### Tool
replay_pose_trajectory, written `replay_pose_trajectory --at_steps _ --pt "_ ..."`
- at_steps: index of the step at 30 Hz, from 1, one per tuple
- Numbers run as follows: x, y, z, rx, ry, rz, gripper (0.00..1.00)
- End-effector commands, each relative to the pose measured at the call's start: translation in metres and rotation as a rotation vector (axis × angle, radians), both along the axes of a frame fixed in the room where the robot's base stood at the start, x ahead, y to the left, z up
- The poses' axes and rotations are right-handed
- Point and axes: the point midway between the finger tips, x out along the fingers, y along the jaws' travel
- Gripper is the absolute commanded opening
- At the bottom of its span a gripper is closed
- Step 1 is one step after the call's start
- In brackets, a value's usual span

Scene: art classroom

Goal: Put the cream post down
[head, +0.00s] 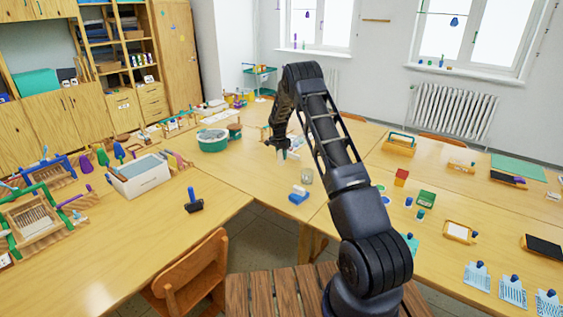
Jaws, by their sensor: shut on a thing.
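My gripper (279,145) is at the end of my black arm, low over the far middle part of the joined tables (262,172). It is shut on the cream post (282,154), a small pale piece that shows just below the fingers. The arm and fingers hide most of it. I cannot tell whether its lower end touches the tabletop.
A green tub (212,141) stands left of my gripper. A blue-and-white block (299,194) and a grey cup (306,176) stand nearer me. A white box (138,176) is on the left table. Bare tabletop lies between the tub and the block.

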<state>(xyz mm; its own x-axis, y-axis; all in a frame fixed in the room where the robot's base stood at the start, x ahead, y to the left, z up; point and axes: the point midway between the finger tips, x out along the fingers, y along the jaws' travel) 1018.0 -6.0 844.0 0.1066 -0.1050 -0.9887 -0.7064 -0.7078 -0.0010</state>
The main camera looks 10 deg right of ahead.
Motion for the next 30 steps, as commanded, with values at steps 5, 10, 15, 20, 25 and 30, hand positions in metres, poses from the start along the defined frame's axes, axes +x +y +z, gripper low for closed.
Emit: replay_pose_trajectory --at_steps 5,10,15,20,25,30 --pt "-0.001 0.000 -0.025 -0.001 0.004 0.000 0.04" --pt "0.000 0.000 -0.038 -0.001 0.001 0.000 0.04" --pt "0.000 0.000 -0.037 0.000 0.000 0.000 0.04" --pt "0.000 0.000 -0.040 -0.001 0.001 0.000 0.04" --pt "0.000 0.000 -0.040 0.000 0.001 0.000 0.51" --pt "0.000 0.000 -0.040 0.000 0.001 0.000 0.51"
